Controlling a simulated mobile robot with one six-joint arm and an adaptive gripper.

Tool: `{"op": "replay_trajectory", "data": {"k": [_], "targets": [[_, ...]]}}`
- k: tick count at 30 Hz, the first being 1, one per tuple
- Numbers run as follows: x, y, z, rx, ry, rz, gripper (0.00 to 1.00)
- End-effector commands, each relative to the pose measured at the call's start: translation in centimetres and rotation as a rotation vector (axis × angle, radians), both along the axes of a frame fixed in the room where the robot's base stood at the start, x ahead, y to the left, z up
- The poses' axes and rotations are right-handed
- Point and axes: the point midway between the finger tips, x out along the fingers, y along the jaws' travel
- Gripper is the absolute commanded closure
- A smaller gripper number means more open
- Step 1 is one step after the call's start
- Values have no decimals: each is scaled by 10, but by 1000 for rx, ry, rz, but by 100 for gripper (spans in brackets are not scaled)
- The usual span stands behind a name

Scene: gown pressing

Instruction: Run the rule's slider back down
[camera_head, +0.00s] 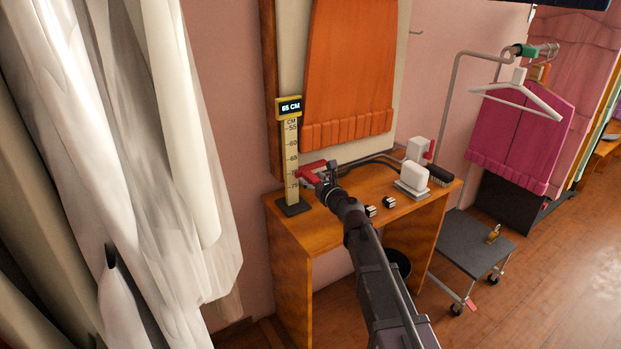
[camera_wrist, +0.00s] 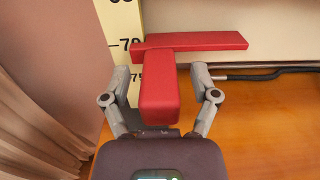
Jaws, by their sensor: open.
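The rule (camera_head: 291,150) is a pale yellow upright scale on a dark foot at the left of the wooden table. Its display (camera_head: 289,107) reads 65 CM, and its printed numbers grow downward. The red slider (camera_head: 313,168) is low on the rule; in the wrist view its crossbar (camera_wrist: 190,45) lies near the 70 mark. Its red handle (camera_wrist: 158,98) points towards me between my fingers. My gripper (camera_wrist: 159,76) is open, with one finger on each side of the handle. In the head view my gripper (camera_head: 328,180) partly hides the slider.
The wooden table (camera_head: 345,228) holds small dark-and-white blocks (camera_head: 389,202), a white device (camera_head: 414,175) and a brush (camera_head: 438,174). A dark cable (camera_wrist: 265,74) runs behind. An orange gown (camera_head: 348,70) hangs above. White curtains (camera_head: 165,130) stand left; a trolley (camera_head: 470,243) stands right.

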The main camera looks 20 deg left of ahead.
Motion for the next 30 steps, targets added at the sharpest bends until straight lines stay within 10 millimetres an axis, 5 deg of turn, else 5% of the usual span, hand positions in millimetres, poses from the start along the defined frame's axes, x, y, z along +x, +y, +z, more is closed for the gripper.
{"op": "replay_trajectory", "data": {"k": [14, 22, 30], "targets": [[6, 7, 0, 0, 0, 1, 23], [6, 7, 0, 0, 0, 1, 97], [6, 8, -4, 0, 0, 1, 100]]}}
